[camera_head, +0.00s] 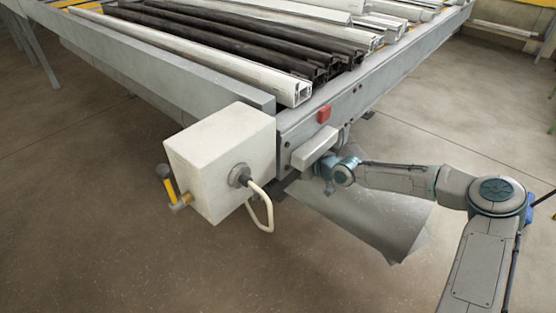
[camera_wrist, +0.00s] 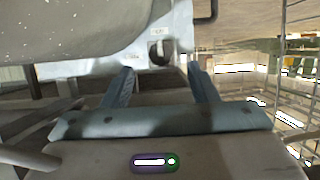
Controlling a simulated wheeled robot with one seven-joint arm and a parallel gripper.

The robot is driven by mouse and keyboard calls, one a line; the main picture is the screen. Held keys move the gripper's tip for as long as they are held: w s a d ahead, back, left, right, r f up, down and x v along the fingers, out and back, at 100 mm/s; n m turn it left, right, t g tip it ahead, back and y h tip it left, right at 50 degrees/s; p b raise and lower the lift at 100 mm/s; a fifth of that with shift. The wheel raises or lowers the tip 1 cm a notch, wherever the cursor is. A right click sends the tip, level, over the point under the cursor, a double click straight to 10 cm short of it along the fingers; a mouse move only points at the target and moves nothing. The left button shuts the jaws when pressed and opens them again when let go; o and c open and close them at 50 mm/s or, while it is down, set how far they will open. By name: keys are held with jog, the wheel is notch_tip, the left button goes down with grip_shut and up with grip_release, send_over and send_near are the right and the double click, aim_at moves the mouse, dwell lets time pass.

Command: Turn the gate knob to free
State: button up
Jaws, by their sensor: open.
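In the wrist view, a dark round knob-like part (camera_wrist: 160,50) sits on a pale blue-grey housing (camera_wrist: 95,67), below a small label (camera_wrist: 158,31). I take it for the gate knob; its setting cannot be read. My gripper (camera_wrist: 161,82) is open and empty, its two fingers spread below and to either side of that part, apart from it as far as I can tell. In the head view, my gripper (camera_head: 328,184) is under the bench's front corner, partly hidden by a light grey block (camera_head: 314,148). The knob cannot be made out there.
The bench (camera_head: 370,88) carries white and black profiles (camera_head: 240,50). A red button (camera_head: 323,114) is on its front. A cream box (camera_head: 220,160) with a hose (camera_head: 261,205) and a yellow handle (camera_head: 168,188) stands at the left. A grey sheet (camera_head: 385,220) hangs below my arm.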

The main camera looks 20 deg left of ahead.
jog(key=x, duration=0.7)
jog(key=shift+s, duration=0.1)
jog(key=shift+d, duration=0.1)
jog(key=c, duration=1)
